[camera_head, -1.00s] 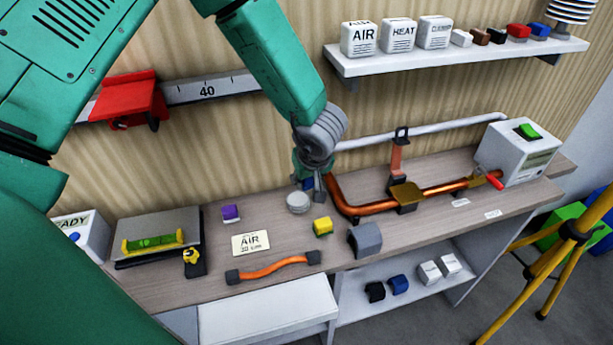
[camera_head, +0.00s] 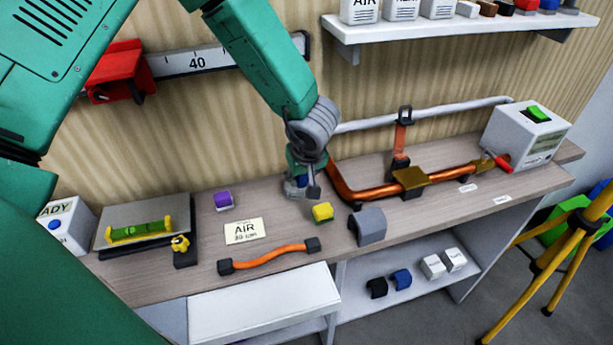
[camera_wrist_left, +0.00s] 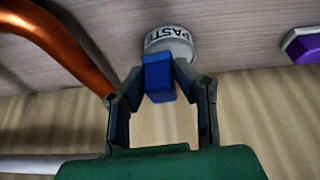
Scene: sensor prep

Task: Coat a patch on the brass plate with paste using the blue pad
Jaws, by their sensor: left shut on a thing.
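My left gripper (camera_head: 307,187) is shut on the blue pad (camera_wrist_left: 158,78), which sits between the fingertips in the left wrist view. The pad overlaps the front of the round paste tin (camera_wrist_left: 172,42), labelled PASTE; I cannot tell whether they touch. In the head view the gripper largely hides the tin (camera_head: 291,188) and the pad. The brass plate (camera_head: 410,178) is on the copper pipe (camera_head: 370,191), to the right of the gripper. My right gripper is not in view.
Purple (camera_head: 222,201) and yellow (camera_head: 322,212) blocks, a grey block (camera_head: 368,226) and the AIR card (camera_head: 243,231) lie on the bench. A shelf (camera_head: 460,30) hangs above.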

